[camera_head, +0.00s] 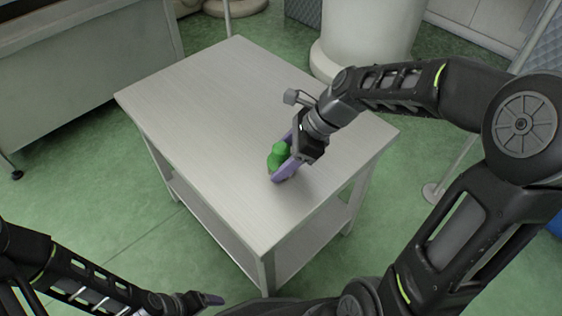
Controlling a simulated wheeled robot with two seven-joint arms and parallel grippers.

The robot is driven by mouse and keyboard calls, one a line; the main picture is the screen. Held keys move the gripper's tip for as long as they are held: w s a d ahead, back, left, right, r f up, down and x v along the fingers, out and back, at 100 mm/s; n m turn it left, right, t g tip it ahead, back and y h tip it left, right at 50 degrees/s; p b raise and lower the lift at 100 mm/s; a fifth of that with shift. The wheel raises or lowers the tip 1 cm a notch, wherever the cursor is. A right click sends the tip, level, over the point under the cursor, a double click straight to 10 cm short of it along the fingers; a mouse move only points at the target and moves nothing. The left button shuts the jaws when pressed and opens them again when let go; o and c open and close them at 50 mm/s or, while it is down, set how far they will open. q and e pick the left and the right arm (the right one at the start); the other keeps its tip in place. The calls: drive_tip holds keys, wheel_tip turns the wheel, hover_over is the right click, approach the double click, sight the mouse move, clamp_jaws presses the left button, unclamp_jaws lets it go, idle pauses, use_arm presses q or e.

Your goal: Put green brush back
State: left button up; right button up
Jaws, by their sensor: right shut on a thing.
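The green brush (278,154) is between the purple fingers of my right gripper (282,160), over the right part of the pale table (205,95). My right gripper is shut on the brush. The fingers hide part of it, and I cannot tell whether it touches the tabletop. My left gripper (212,299) is low at the bottom of the view, in front of the table and away from the brush.
The rest of the tabletop is bare. The table has a lower shelf (215,226). A grey bench (75,75) stands at the left, and a pale round column (365,40) stands behind the table. Green floor is open around the table.

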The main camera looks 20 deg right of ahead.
drive_tip(key=o, duration=1.5)
drive_tip(key=p+v, duration=0.4)
drive_tip(key=v, duration=0.8)
drive_tip(key=shift+r, duration=0.1)
